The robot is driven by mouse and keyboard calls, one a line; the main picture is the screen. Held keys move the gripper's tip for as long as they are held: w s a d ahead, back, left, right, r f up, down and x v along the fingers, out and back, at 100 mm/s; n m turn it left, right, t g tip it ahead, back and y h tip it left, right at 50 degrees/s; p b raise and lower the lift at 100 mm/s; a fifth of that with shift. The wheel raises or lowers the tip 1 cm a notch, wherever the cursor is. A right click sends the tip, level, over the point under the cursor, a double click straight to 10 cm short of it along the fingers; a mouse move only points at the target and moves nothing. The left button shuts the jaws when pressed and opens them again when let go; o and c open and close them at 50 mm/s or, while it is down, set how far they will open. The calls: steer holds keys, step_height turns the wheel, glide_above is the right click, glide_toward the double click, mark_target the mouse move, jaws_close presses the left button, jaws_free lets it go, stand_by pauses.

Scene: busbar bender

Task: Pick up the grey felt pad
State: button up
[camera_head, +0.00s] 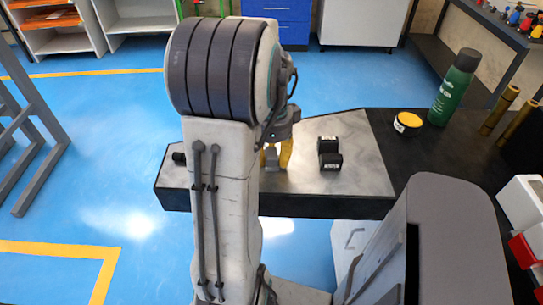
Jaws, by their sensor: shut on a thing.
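My gripper (275,155) is at the middle of the grey worktop (365,170), beside my upright arm link, which hides part of it. Its yellow fingers are shut on a small light grey piece, the grey felt pad (271,158). Only a little of the pad shows between the fingers. I cannot tell whether it touches the worktop or is lifted clear.
A yellow-topped tin (407,123), a green spray can (455,88) and brass tubes (500,110) stand farther right. A dark object (179,158) lies at the worktop's left end.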

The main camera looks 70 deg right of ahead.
mark_target(272, 151)
step_height(272, 151, up, 4)
steer(key=shift+r, duration=0.1)
steer(key=s+a+r, duration=0.2)
steer(key=s, duration=0.1)
steer(key=s+a+r, duration=0.2)
steer(key=s, duration=0.1)
steer(key=s+a+r, duration=0.2)
steer(key=s, duration=0.2)
steer(key=shift+r, duration=0.3)
steer(key=shift+c, duration=0.2)
